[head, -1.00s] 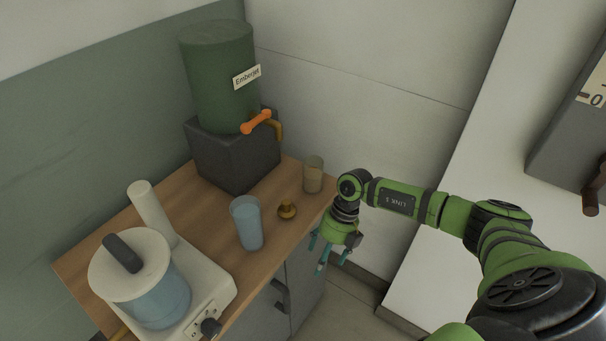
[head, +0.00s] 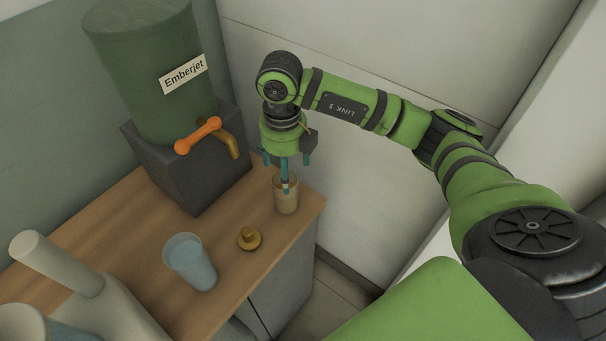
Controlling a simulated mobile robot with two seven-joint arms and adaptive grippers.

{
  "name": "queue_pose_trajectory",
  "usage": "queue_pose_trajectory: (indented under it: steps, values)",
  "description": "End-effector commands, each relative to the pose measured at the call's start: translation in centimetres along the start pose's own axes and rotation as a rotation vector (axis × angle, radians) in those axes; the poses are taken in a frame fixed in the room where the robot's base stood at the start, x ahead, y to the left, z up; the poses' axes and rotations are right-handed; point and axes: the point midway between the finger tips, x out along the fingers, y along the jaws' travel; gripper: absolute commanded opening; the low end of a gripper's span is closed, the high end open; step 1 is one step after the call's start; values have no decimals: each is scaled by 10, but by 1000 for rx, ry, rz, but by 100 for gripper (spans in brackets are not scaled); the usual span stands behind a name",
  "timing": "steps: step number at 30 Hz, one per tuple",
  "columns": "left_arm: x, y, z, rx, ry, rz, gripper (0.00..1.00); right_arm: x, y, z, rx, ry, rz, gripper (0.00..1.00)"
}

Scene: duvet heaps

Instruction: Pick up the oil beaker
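The oil beaker (head: 286,200), a small clear cup with brownish contents, stands upright near the back right edge of the wooden counter. My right gripper (head: 285,172) is directly above it in the picture, with its teal fingers pointing down and spread apart. The front finger overlaps the beaker's rim in this view; I cannot tell whether it touches or reaches inside. The beaker still rests on the counter. My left gripper is not in view.
A clear beaker of blue liquid (head: 190,263) and a small brass knob-like piece (head: 249,238) stand nearby. The green Emberjet tank (head: 150,70) sits on a dark block (head: 190,165) with an orange-handled tap. A white appliance (head: 110,315) is at front left. A wall rises behind.

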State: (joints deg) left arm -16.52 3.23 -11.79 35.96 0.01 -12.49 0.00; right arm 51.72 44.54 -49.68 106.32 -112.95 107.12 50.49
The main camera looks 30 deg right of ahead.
Motion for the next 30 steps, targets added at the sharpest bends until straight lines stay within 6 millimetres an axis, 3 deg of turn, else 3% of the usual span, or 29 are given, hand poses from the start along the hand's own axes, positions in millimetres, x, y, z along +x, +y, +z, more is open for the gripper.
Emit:
queue_pose_trajectory:
  steps: [10, 18, 25, 26, 30]
  values:
    - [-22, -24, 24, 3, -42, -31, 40, 33, 2, -2, -16, 4, -2, 82]
    - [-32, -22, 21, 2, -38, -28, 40, 69, 3, 0, -14, 0, -1, 82]
    - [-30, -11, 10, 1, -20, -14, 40, 71, 2, 0, -15, -2, 0, 82]
    - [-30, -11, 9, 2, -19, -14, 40, 71, 2, 0, -15, -2, 0, 74]
    - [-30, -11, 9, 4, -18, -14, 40, 71, 2, 0, -14, -2, -1, 18]
